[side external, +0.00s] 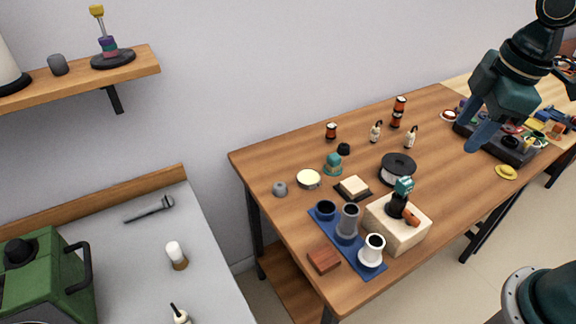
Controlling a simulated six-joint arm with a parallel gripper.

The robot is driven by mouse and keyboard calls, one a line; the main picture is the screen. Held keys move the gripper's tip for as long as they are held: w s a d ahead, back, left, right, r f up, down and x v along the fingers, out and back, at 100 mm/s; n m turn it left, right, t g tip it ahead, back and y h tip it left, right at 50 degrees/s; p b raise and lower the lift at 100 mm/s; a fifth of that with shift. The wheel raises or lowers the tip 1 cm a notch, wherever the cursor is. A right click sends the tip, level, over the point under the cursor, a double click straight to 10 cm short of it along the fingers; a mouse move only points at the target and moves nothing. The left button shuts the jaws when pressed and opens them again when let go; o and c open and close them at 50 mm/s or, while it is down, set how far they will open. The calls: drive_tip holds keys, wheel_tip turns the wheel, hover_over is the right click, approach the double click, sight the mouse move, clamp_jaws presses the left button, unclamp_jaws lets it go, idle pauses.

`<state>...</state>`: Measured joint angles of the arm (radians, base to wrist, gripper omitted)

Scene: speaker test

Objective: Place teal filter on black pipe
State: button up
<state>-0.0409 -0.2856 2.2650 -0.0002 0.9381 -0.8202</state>
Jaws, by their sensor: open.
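A small teal piece (403,185), which may be the teal filter, shows at the top of a black upright part (397,205), which may be the black pipe. They stand on a cream block near the front of the wooden table. I cannot tell whether the teal piece is seated on the black part or just behind it. Another teal piece (333,164) stands further back on the table. My gripper (484,138) points down, open, over the right part of the table, well apart from both teal pieces. I see nothing between its fingers, though they partly overlap in this view.
The cream block (382,228) stands beside a blue mat (346,254) with blue, grey and white cups. A black spool (398,160) lies behind it. A dark tray (509,153) of small parts is near my gripper. A red-brown block (324,260) lies near the front edge.

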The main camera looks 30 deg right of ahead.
drive_tip(key=s+d+r+m+t, duration=0.1)
drive_tip(key=s+m+t, duration=0.2)
drive_tip(key=s+m, duration=0.6)
drive_tip(key=shift+r+m, duration=0.35)
drive_tip(key=shift+m, duration=0.05)
